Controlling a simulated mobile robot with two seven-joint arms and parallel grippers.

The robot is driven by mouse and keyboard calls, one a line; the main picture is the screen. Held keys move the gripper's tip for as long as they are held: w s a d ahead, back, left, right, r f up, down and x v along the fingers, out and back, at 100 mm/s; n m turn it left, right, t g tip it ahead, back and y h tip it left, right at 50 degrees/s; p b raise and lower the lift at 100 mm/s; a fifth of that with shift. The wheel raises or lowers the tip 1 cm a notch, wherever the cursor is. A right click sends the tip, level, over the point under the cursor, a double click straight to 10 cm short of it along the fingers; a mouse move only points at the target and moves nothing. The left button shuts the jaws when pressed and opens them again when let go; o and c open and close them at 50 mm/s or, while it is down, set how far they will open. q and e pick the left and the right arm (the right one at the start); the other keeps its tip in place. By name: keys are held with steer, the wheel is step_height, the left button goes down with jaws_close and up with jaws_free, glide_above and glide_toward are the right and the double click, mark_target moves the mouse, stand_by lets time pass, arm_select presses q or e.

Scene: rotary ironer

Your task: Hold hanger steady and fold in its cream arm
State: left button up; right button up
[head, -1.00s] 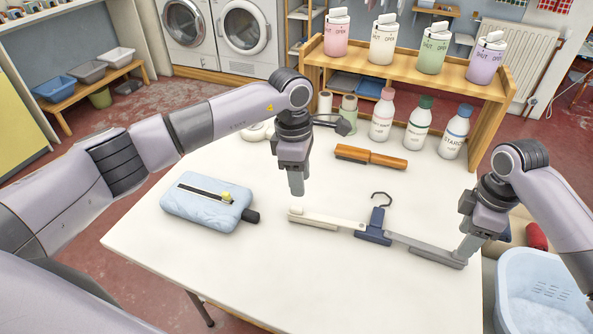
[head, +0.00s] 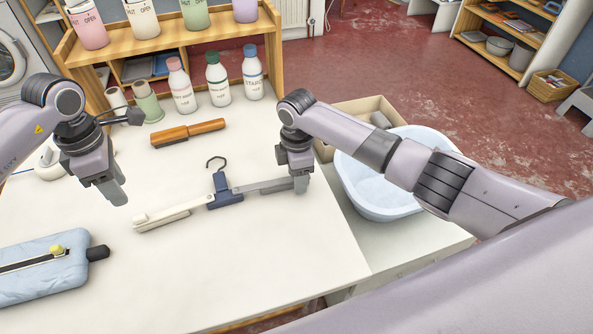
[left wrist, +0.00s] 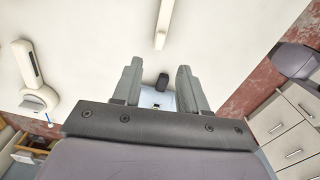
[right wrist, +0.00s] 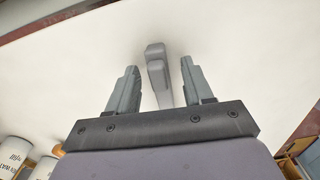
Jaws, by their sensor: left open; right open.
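The hanger lies on the white table. It has a navy centre (head: 226,190) with a dark hook, a cream arm (head: 170,214) reaching left, and a grey arm (head: 262,187) reaching right. My right gripper (head: 301,190) is open at the outer end of the grey arm; in the right wrist view the grey arm (right wrist: 159,75) shows between its fingers, and I cannot tell contact. My left gripper (head: 118,200) is open and empty, above and left of the cream arm's tip. The cream arm (left wrist: 163,22) shows beyond its fingers in the left wrist view.
A pale blue padded item (head: 40,268) with a black end lies at the front left. An orange-brown brush (head: 188,133) and several bottles (head: 217,82) stand or lie behind the hanger. A light blue basin (head: 380,190) is right of the table.

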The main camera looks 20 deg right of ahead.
jaws_close()
arm_select(q)
steer(key=h, duration=0.4)
glide_toward(138, 217)
steer(key=shift+h, duration=0.3)
steer(key=x, duration=0.8)
steer(key=shift+a+f, duration=0.1)
steer(key=shift+a, duration=0.15)
jaws_close()
